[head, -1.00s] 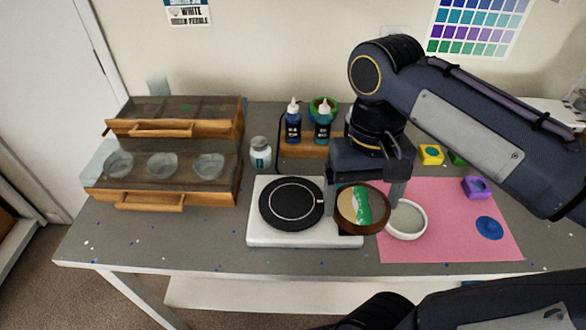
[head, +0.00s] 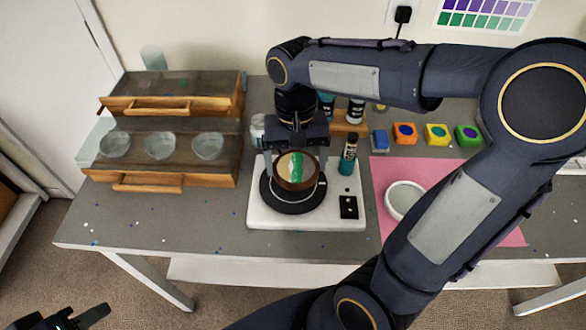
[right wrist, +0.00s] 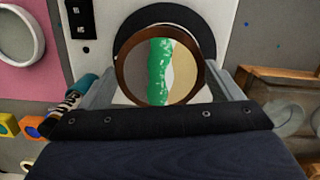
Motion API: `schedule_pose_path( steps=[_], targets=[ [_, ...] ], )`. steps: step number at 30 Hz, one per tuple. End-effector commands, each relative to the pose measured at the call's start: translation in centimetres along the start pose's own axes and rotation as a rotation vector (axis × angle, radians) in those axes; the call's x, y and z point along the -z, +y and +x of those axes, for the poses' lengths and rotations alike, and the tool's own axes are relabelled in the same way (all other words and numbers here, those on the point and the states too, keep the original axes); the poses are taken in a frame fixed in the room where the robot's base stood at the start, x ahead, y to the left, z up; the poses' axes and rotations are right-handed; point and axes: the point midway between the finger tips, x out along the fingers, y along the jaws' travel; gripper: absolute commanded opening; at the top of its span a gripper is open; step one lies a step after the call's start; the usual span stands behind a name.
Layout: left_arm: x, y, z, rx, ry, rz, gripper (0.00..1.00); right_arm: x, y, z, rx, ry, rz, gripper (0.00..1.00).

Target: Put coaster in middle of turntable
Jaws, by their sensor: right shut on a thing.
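The coaster (head: 296,171) is a round brown-rimmed disc with a tan, green and white face. My right gripper (head: 296,165) is shut on it, with one finger at each side. The black turntable (head: 290,206) on its white base is directly below and behind the coaster in the head view. In the right wrist view the coaster (right wrist: 160,66) covers most of the turntable disc (right wrist: 205,28); whether they touch cannot be told. My left gripper (head: 82,318) is at the lower left corner, partly cut off, away from the table.
A dark bottle (head: 348,154) stands close to the right of my right gripper. A wooden rack (head: 180,180) with several clear cups is at left. A white ring-shaped dish (head: 404,200) sits on the pink mat (head: 510,236). Several coloured blocks (head: 436,134) stand behind.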

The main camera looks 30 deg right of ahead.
Motion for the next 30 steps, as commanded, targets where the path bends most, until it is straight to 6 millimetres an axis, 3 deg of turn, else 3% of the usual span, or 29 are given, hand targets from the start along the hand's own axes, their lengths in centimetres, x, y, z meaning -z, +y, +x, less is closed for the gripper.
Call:
schedule_pose_path(
  steps=[10, 23, 24, 27, 30],
  targets=[
    [-0.1, -0.1, 0.2, 0.0, 0.0, 0.0, 0.36, 1.0, -0.6, 3.6, 0.0, 0.0, 0.001, 0.62],
    [-0.2, -0.2, 0.4, 0.0, 0.0, 0.0, 0.36, 1.1, -0.6, 4.3, 0.001, 0.001, 0.0, 0.62],
    [-0.2, -0.2, 0.4, 0.0, 0.0, 0.0, 0.36, 1.1, -0.6, 4.2, 0.001, 0.001, 0.0, 0.89],
    [-0.2, -0.1, 0.3, 0.0, 0.0, 0.0, 0.36, 1.1, -0.6, 4.2, 0.001, 0.001, 0.0, 1.0],
    [-0.2, -0.1, 0.3, 0.0, 0.0, 0.0, 0.36, 1.1, -0.6, 4.2, 0.001, 0.001, 0.0, 1.0]
  ],
)
